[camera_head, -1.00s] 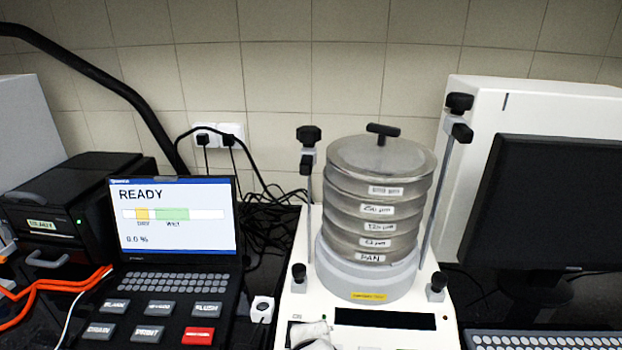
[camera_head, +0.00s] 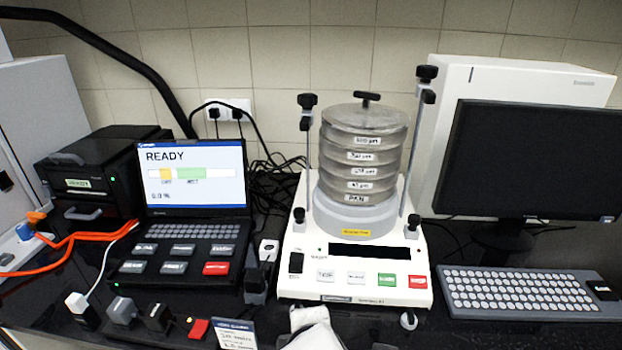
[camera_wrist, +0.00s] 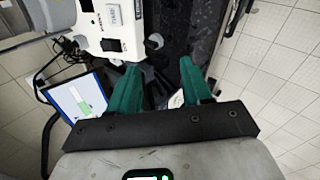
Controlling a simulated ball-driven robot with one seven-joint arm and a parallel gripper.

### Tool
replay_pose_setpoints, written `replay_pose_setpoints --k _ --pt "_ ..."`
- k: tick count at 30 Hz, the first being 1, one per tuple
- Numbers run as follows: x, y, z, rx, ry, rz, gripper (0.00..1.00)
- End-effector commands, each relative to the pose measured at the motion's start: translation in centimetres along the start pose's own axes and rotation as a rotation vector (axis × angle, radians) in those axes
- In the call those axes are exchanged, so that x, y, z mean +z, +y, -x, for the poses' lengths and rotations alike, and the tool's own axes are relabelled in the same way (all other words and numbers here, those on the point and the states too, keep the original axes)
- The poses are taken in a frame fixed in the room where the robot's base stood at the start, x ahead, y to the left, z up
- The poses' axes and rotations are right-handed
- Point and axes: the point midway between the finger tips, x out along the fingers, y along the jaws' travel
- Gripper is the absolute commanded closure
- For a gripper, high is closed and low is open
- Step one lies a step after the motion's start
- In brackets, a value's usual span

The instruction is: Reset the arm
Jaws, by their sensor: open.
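My gripper (camera_wrist: 158,80) shows in the wrist view with two green fingers spread apart and nothing between them. Beyond the fingers lie the dark bench top and the front edge of the white sieve shaker (camera_wrist: 108,28). In the head view a pale part of my arm shows at the bottom middle, in front of the shaker (camera_head: 300,262); the fingers cannot be made out there. The shaker carries a stack of labelled sieves (camera_head: 362,160) with a lid, between two clamp rods.
A laptop (camera_head: 192,175) reading READY stands left of the shaker, with a black printer (camera_head: 105,165) behind it. A monitor (camera_head: 535,160) and keyboard (camera_head: 530,293) are at right. Plugs, a red block and a card (camera_head: 236,334) lie along the front edge. Orange cables run at left.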

Motion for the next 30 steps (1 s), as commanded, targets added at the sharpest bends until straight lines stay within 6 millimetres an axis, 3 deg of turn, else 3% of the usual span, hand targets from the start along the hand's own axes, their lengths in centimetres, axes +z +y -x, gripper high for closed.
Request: replay_pose_setpoints --k 11,17,23,27,30 --pt "4.0 -4.5 -2.1 -0.103 -0.018 -0.236 0.51" --pt "7.6 -9.0 -3.3 -0.189 -0.052 -0.46 0.51" --pt "12.8 -16.4 -3.9 -0.307 -0.135 -0.804 0.51" --pt "17.5 -24.2 -3.0 -0.401 -0.257 -1.158 0.51" --pt "20.0 -29.0 -1.5 -0.444 -0.35 -1.382 0.51"
